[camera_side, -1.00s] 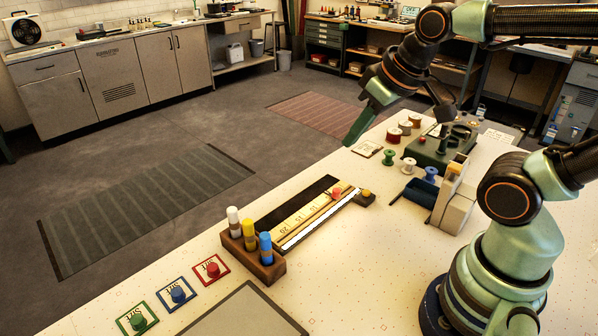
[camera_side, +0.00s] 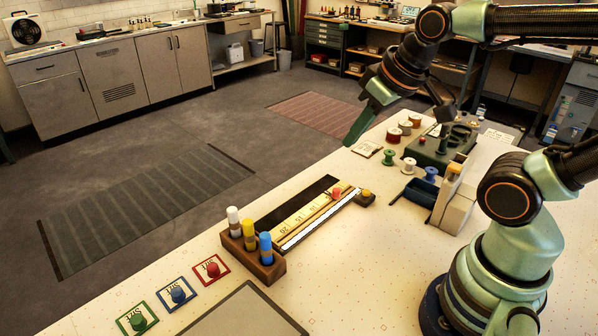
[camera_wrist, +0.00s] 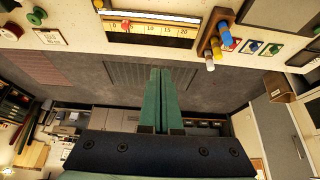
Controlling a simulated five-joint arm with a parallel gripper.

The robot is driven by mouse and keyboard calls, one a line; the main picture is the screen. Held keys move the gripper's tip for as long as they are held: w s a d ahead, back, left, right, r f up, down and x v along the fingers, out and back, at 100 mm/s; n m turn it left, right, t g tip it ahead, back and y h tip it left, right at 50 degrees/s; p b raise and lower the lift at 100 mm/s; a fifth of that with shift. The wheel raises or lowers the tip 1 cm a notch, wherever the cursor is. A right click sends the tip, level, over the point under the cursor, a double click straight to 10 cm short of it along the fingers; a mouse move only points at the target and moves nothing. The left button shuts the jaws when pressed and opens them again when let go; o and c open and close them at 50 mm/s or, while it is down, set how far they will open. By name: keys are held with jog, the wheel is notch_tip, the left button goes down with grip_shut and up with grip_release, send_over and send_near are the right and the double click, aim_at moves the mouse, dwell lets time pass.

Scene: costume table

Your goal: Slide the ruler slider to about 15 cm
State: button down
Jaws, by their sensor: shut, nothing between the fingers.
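The ruler (camera_side: 300,217) lies in a dark tray on the table, its printed numbers running from 0 to 20. Its red slider knob (camera_side: 337,193) sits toward the low end. In the wrist view the ruler (camera_wrist: 158,29) is at the top, upside-down relative to the side view, and the red knob (camera_wrist: 126,25) sits between the 0 and the 10, well short of the 15. My gripper (camera_side: 349,143) has green fingers and hangs in the air beyond the table's far edge, apart from the slider. In the wrist view my gripper (camera_wrist: 160,71) is shut and empty.
A wooden block (camera_side: 262,264) with white, yellow and blue pegs stands at the ruler's high end. A small yellow-topped block (camera_side: 366,196) is at its low end. Spools (camera_side: 409,164) and a green machine (camera_side: 440,147) stand farther right. Three coloured cards with knobs lie front left.

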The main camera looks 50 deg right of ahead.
jog(key=c, duration=1.5)
grip_release()
jog(key=shift+c, duration=0.2)
jog(key=o, duration=0.9)
jog(key=shift+w+d, duration=0.15)
jog(key=shift+w, duration=0.05)
jog(key=n+g, duration=0.6)
jog(key=n, duration=0.3)
send_over(337, 190)
notch_tip(337, 190, down, 10)
notch_tip(337, 190, down, 12)
jog(key=shift+r, duration=0.1)
grip_shut()
